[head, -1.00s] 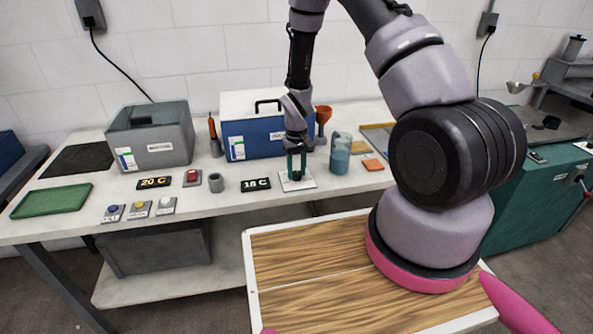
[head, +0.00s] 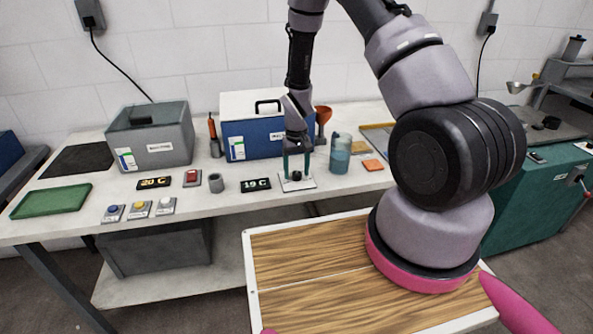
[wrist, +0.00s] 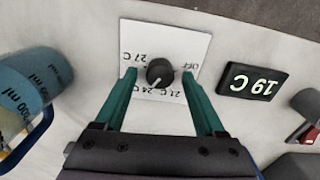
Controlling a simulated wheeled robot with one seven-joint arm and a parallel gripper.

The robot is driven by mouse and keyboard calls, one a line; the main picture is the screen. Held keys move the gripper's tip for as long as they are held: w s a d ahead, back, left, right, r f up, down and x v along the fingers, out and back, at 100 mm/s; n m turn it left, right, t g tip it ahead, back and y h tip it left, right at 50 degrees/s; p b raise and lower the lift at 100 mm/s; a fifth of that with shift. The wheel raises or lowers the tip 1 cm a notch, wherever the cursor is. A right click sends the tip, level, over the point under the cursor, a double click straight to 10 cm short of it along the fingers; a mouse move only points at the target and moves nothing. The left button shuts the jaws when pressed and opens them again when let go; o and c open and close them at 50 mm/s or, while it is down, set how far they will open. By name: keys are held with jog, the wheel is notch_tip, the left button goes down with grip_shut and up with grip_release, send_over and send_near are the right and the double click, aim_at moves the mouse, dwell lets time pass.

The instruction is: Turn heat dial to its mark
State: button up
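The heat dial is a black round knob (wrist: 160,72) on a white plate (wrist: 185,45) lettered OFF, 21 C, 24 C and 27 C. Its pale pointer line points down-left in the wrist view, towards the 24 C lettering. The knob also shows in the head view (head: 296,176), small, on its plate at the bench front. My gripper (wrist: 159,74) is open, its green fingers on either side of the knob with a gap at each side. In the head view my gripper (head: 297,169) points down over the plate. A black display (head: 255,185) beside it reads 19 C.
A second display (head: 154,183) reads 20 C in yellow. A blue case (head: 250,140) stands behind.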

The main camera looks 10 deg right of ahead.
notch_tip(320, 180, up, 11)
dwell(0.5)
jog(key=shift+f, duration=0.1)
notch_tip(320, 180, up, 14)
jog(key=m+t, duration=0.1)
jog(key=t, duration=0.1)
send_over(296, 172)
jog(key=s+d, duration=0.1)
jog(key=d, duration=0.1)
jog(key=s+d+r+m+t+y, duration=0.15)
jog(key=s+r, duration=0.35)
jog(key=r, duration=0.5)
jog(key=s+d+r+m+t, duration=0.2)
jog(key=s+r+t, duration=0.1)
jog(key=s+r, duration=1)
jog(key=s, duration=0.4)
jog(key=shift+d+r+t, duration=0.25)
jog(key=shift+t, duration=0.1)
